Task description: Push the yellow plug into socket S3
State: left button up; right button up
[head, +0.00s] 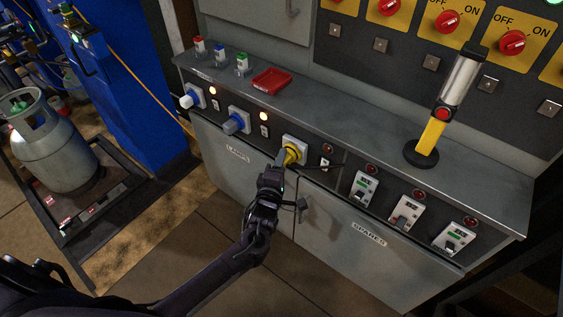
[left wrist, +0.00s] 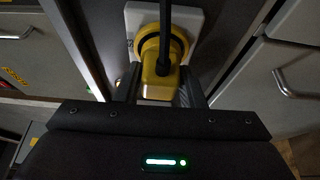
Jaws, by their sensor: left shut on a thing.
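The yellow plug (head: 292,156) is at the third socket from the left on the front panel of the bench. Its round yellow collar meets the white socket plate (head: 299,143), and I cannot tell how deep it sits. My left gripper (head: 281,164) is shut on the plug body. In the left wrist view the plug (left wrist: 158,82) sits between the two fingers (left wrist: 157,90), against the white socket plate (left wrist: 136,20), with its black cable running up across it. My right gripper is not in view.
A white plug (head: 190,100) and a blue plug (head: 235,123) sit at the sockets to the left. Small switches and lamps lie between them. A red tray (head: 272,80) and a yellow lantern (head: 432,130) stand on the bench top. Breakers (head: 364,188) are at the right.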

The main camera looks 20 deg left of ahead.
pick_arm(q)
jog(key=shift+w+d+b, duration=0.15)
jog(key=shift+w+b, duration=0.15)
jog(key=shift+w, duration=0.15)
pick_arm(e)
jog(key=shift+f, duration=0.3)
pick_arm(q)
jog(key=o, duration=1)
jog(key=shift+s+f, duration=0.1)
jog(key=shift+s, duration=0.1)
jog(key=s, duration=0.7)
jog(key=shift+s+d, duration=0.2)
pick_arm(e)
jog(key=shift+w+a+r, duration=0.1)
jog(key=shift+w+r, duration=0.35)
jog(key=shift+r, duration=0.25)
